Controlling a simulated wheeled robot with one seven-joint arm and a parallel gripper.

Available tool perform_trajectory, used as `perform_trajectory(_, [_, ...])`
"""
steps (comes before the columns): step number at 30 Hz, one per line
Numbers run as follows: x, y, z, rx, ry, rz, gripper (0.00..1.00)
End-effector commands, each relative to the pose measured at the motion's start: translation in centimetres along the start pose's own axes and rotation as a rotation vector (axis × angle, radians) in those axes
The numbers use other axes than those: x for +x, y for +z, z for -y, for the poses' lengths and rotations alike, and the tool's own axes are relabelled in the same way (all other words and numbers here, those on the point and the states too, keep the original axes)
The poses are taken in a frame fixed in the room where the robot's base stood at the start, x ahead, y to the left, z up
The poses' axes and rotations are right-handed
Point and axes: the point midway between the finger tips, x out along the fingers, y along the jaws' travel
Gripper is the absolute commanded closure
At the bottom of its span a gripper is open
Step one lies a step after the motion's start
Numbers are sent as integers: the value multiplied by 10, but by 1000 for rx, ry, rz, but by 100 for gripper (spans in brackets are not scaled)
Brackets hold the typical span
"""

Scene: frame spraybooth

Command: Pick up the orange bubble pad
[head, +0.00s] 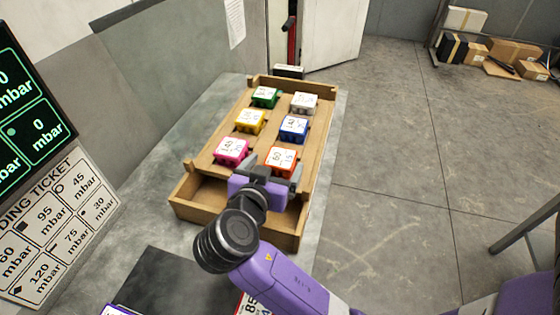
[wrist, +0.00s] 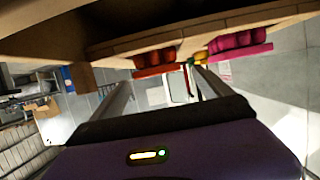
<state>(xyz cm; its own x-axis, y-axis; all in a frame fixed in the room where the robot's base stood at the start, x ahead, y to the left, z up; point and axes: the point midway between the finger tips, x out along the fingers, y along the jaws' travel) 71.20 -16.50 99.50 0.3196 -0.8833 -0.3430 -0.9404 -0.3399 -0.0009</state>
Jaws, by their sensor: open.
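The orange bubble pad (head: 282,161) has a white label on top and sits at the near right of the wooden tray (head: 318,135). My gripper (head: 270,178) is just on the near side of it and hides its lower edge in the head view. In the wrist view the orange pad (wrist: 154,63) lies beyond the open jaws (wrist: 165,85), roughly in line with the gap. The fingers are apart with nothing seen held between them. I cannot tell whether a finger touches the pad.
A magenta pad (head: 231,151) sits left of the orange one. Blue (head: 293,128), yellow (head: 250,121), white (head: 303,102) and green (head: 265,97) pads sit farther back. The tray's front wall (head: 285,240) rises below my gripper. A pressure screen (head: 30,115) stands at left.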

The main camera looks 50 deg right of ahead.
Motion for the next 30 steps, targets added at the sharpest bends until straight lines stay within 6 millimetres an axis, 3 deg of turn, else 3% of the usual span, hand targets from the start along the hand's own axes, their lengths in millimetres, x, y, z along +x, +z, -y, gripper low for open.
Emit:
perform_trajectory(6, [28,-1,-2,-2,1,-1,11])
perform_trajectory(15, [34,0,-1,-1,-1,0,11])
perform_trajectory(25, [34,0,-1,-1,-1,0,74])
perform_trajectory(30, [33,0,-1,-1,-1,-1,76])
